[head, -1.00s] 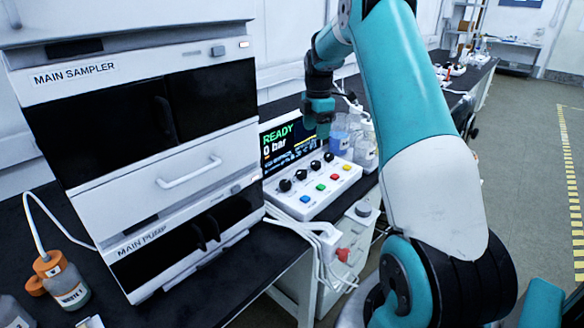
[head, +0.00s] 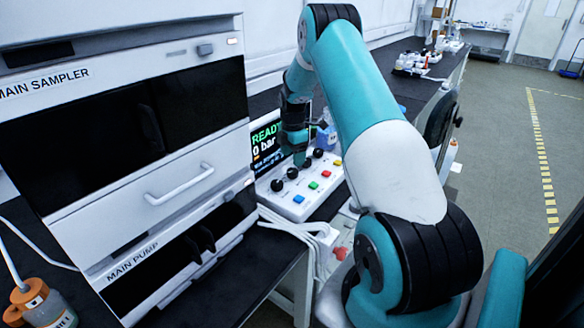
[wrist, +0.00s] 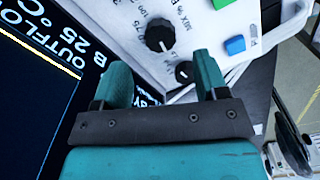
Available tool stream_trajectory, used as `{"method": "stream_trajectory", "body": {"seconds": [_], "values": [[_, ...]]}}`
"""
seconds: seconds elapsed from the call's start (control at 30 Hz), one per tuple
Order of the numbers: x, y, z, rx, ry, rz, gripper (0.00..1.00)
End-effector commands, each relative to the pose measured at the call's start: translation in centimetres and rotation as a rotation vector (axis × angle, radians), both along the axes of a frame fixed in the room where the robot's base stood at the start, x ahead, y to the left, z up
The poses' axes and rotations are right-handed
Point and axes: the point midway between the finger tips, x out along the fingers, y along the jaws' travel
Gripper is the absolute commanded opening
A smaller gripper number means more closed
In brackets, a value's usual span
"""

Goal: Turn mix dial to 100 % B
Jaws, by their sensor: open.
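The mix dial (wrist: 159,35) is a round black knob on the white control panel, with "MIX % B" and numbers such as 75 and 100 printed around it in the wrist view. Its exact setting is too small to read. My gripper (wrist: 163,72) is open and empty, its two teal fingers apart, with the dial beyond the fingertips. A second black knob (wrist: 183,72) shows between the fingers, nearer the right one. In the head view my gripper (head: 301,158) hangs down over the row of black knobs on the control panel (head: 292,210), partly covering them.
A screen (head: 265,140) reading "READY" and "0 bar" stands behind the panel. Coloured buttons (head: 312,185) sit in front of the knobs. The main sampler and pump stack (head: 130,200) stands left. White cables (head: 300,232) hang at the bench edge.

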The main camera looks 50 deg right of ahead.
Motion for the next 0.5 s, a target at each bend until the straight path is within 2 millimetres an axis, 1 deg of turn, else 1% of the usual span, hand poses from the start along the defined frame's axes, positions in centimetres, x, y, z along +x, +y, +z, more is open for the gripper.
{"method": "stream_trajectory", "body": {"seconds": [0.03, 0.1, 0.2, 0.3, 0.5], "values": [[0.0, 0.1, -1.1, 0.002, 0.003, 0.001, 0.67], [0.0, 0.1, -2.4, 0.002, 0.003, 0.001, 0.67], [0.1, 0.2, -3.9, 0.002, 0.002, 0.002, 0.67], [0.1, 0.2, -4.9, 0.000, 0.000, 0.003, 0.67], [0.1, 0.2, -5.7, 0.000, 0.000, 0.003, 0.67]]}}
